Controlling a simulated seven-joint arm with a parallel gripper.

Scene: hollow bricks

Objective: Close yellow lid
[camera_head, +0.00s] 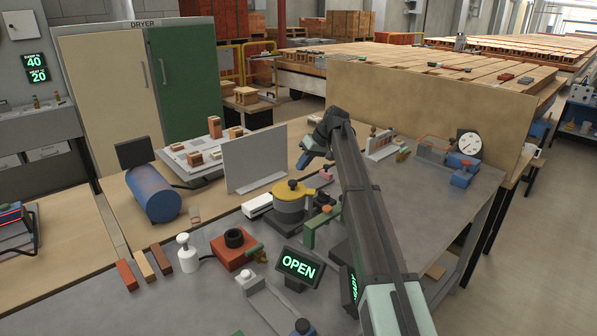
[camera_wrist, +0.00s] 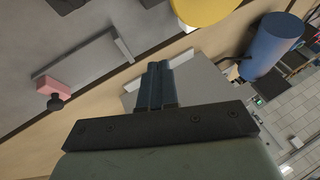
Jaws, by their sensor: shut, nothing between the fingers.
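The yellow lid (camera_head: 293,189) has a dark knob and lies over the top of a grey round pot (camera_head: 290,213) on the grey bench. I cannot tell whether it is fully seated. A small display (camera_head: 298,266) in front of the pot reads OPEN in green letters. My gripper (camera_head: 301,164) is above and behind the lid, apart from it, near the thin grey upright panel. In the wrist view, my gripper (camera_wrist: 157,72) has its dark fingers together with nothing between them. Part of the yellow lid (camera_wrist: 203,8) shows at the top edge there.
A grey upright panel (camera_head: 250,158) stands left of my gripper. A blue cylinder (camera_head: 153,195) lies further left. A green bracket (camera_head: 318,226) stands close to the pot's right side. A red block with a black ring (camera_head: 233,250) and a white bottle (camera_head: 185,253) are front left.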

